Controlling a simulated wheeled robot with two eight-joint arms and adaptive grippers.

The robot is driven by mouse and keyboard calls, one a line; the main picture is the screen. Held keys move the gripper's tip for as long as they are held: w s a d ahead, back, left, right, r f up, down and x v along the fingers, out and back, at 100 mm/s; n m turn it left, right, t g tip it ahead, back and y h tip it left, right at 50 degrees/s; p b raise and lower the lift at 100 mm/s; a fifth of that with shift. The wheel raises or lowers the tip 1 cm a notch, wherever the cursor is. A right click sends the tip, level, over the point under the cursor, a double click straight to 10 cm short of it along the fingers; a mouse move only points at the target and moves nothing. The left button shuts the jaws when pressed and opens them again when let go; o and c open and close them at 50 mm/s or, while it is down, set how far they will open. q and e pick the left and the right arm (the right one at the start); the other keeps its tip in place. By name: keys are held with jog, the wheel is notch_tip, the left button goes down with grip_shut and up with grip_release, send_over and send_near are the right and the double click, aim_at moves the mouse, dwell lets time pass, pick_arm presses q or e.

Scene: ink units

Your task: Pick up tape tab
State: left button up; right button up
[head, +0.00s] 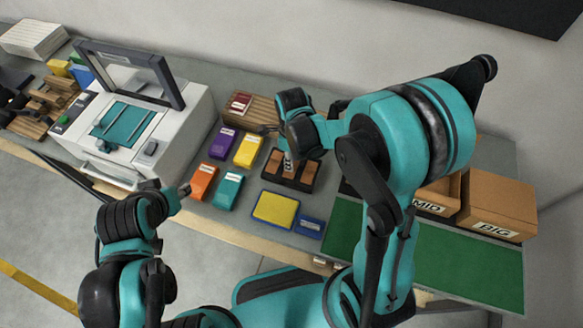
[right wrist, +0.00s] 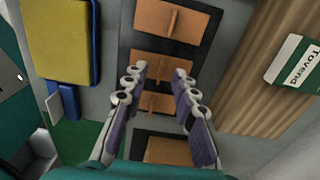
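Several orange-brown tape tabs (right wrist: 172,20), each with a small upright fin, sit in a row in a black holder (right wrist: 124,45). In the head view the holder (head: 265,178) stands mid-table, with a tab (head: 273,166) showing at its left. My right gripper (right wrist: 159,76) is open above the holder, its fingers on either side of the middle tabs; I cannot tell whether they touch. Nothing is held in it. In the head view my right gripper (head: 289,162) partly hides the holder. My left gripper (head: 180,190) is by the table's front edge, left of the cartons; its fingers are unclear.
A yellow pad in a blue tray (head: 275,210) and a small blue box (head: 310,226) lie in front of the holder. Orange (head: 204,181), teal, purple and yellow cartons stand left. A slatted wooden block (right wrist: 262,75) is beside it. A white machine (head: 170,130) stands further left.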

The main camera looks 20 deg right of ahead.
jog(key=shift+f, duration=0.7)
grip_shut()
jog(key=shift+r, duration=0.15)
notch_tip(320, 180, up, 4)
jog(key=shift+r+p, duration=0.25)
jog(key=shift+p, duration=0.6)
jog(key=s+d+r+p, duration=0.3)
jog(key=s+d+r, duration=0.3)
jog(key=s, duration=0.3)
jog(key=shift+s+d+r, duration=0.2)
jog(key=shift+s+d, duration=0.05)
jog(key=shift+d, duration=0.2)
